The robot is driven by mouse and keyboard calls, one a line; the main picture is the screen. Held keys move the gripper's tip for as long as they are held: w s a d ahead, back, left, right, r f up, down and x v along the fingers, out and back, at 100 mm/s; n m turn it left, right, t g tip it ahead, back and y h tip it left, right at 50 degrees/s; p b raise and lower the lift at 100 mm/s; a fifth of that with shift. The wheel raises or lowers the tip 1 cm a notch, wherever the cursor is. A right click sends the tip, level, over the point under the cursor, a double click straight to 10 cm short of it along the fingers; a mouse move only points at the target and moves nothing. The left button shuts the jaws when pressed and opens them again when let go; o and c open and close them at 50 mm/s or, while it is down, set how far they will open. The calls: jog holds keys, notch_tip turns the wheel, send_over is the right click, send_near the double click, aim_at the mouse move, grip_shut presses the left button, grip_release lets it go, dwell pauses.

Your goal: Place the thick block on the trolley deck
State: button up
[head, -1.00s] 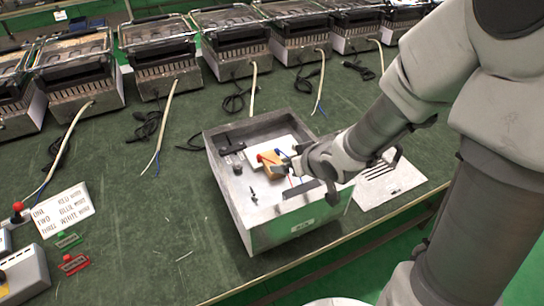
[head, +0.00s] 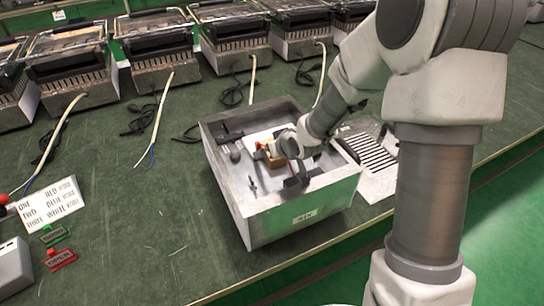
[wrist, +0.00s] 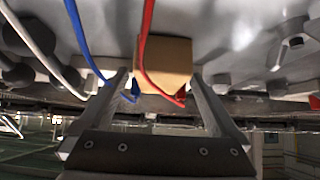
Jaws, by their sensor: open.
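A tan block (head: 274,161) sits inside an open metal housing (head: 231,193) on the green bench, partly hidden by my gripper (head: 286,150). In the wrist view the block (wrist: 164,62) shows ahead of my gripper (wrist: 160,78), roughly between the fingertips. The fingers are apart, and I see no grip on the block. A red wire (wrist: 146,62) crosses in front of it, and a blue wire (wrist: 84,45) runs to its left. Whether a finger touches the block I cannot tell. No trolley deck shows in these frames.
Several grill-like appliances (head: 157,48) with trailing cables line the back of the bench. A slotted metal plate (head: 372,155) lies right of the housing. A lettered card (head: 50,205) and small red and green tags lie at left.

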jog(key=shift+w+f, duration=0.15)
grip_shut()
dwell(0.4)
notch_tip(320, 180, up, 4)
jog(key=shift+r+p, duration=0.1)
jog(key=shift+p, duration=1)
jog(key=s+d+r+p, duration=0.2)
jog(key=d+r+p, duration=0.55)
jog(key=d, duration=0.35)
jog(key=s+r+m+h+p, duration=0.3)
jog(key=s+r+m+p, duration=0.1)
jog(key=r+p, duration=0.2)
jog(key=shift+m+t+h+p, duration=0.3)
jog(key=shift+t+p, duration=0.1)
jog(key=shift+p, duration=0.35)
